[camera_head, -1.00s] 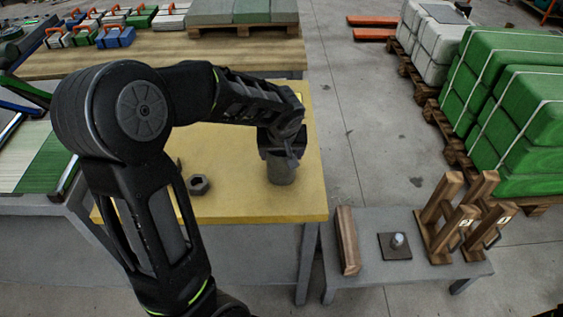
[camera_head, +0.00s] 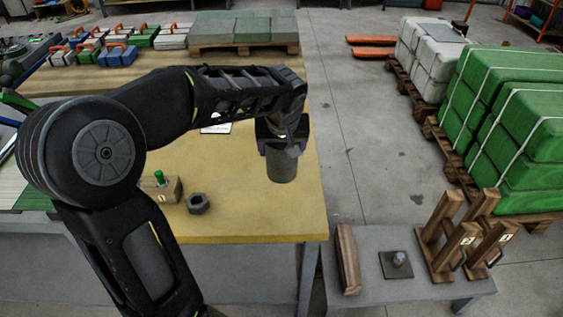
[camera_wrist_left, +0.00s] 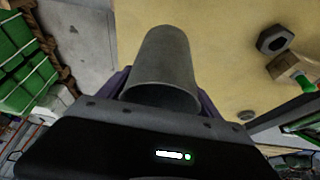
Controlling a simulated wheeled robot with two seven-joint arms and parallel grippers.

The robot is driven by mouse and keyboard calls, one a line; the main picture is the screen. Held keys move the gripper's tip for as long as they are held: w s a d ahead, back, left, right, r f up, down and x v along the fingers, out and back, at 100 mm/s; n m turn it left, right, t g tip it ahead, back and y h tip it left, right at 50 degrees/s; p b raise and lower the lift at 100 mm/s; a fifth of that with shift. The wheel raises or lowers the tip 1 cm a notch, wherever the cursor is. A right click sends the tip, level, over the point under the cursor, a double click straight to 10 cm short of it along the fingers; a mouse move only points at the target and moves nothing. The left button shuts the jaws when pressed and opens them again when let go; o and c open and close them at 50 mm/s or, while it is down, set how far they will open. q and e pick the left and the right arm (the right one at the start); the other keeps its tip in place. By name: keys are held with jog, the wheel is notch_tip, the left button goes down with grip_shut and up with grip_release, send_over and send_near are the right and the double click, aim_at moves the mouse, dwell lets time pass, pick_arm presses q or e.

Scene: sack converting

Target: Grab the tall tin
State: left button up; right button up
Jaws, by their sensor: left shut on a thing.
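The tall tin (camera_head: 282,168) is a plain grey cylinder. My left gripper (camera_head: 281,147) is shut on its upper part from above, and the tin hangs upright below the fingers over the right part of the yellow table. In the left wrist view the tin (camera_wrist_left: 163,65) sits between the two fingers (camera_wrist_left: 160,88), its near rim toward the palm. Whether its bottom clears the table is hard to tell, but it looks raised. My right gripper is not in view.
On the yellow table (camera_head: 240,220) are a dark hex nut (camera_head: 198,204) and a wooden block with a green peg (camera_head: 163,188). A low grey bench (camera_head: 375,285) at right holds a wooden bar (camera_head: 348,258), a small plate with a knob (camera_head: 396,264) and wooden stands (camera_head: 440,240).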

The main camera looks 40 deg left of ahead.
pick_arm(q)
jog(key=shift+r, duration=0.9)
